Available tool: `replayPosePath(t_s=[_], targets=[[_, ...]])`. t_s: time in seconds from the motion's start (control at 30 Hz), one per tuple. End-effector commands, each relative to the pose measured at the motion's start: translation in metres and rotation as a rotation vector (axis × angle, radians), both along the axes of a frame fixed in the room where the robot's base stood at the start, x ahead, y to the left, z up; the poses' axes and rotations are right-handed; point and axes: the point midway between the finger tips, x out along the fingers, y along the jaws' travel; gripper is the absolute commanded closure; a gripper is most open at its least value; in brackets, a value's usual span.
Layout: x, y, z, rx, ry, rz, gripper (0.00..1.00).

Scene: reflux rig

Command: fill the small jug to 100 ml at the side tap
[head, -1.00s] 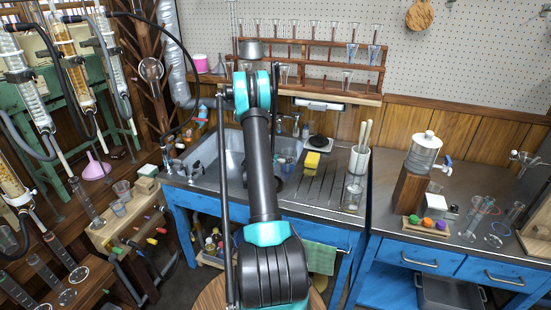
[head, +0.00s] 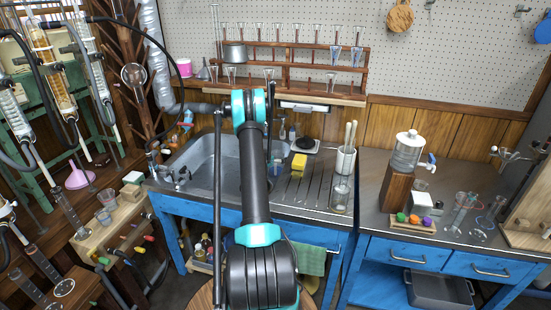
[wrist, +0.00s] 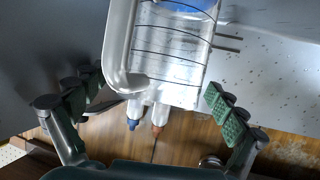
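A clear jug (wrist: 175,50) with dark graduation lines and a thick handle (wrist: 117,50) fills the upper middle of the wrist view. My gripper (wrist: 157,95) has its green-padded fingers spread apart, one on each side of the jug. The left finger is close to the handle; I cannot tell whether it touches. A bluish band shows near the jug's top edge in the picture; I cannot tell the water level. In the head view my arm hides the gripper over the sink (head: 205,160). A small bluish vessel (head: 275,168) shows right of the arm.
Blue (wrist: 133,124) and red (wrist: 157,128) tap ends show beyond the jug. A yellow sponge (head: 299,162) and a jar of sticks (head: 346,160) stand right of the sink. A water dispenser (head: 408,150) stands on the right bench. A glassware rack (head: 290,75) is behind.

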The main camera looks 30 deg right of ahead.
Motion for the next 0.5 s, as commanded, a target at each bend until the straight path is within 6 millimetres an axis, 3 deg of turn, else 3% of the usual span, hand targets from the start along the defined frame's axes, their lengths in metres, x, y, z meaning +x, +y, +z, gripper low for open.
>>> replayPosePath(t_s=[0.07, 0.43, 0.5], targets=[[0.0, 0.0002, 0.0001, 0.0, 0.0, 0.0, 0.12], [0.0, 0.0003, 0.0001, 0.0, 0.0, 0.0, 0.58], [0.0, 0.0003, 0.0001, 0.0, 0.0, 0.0, 0.6]])
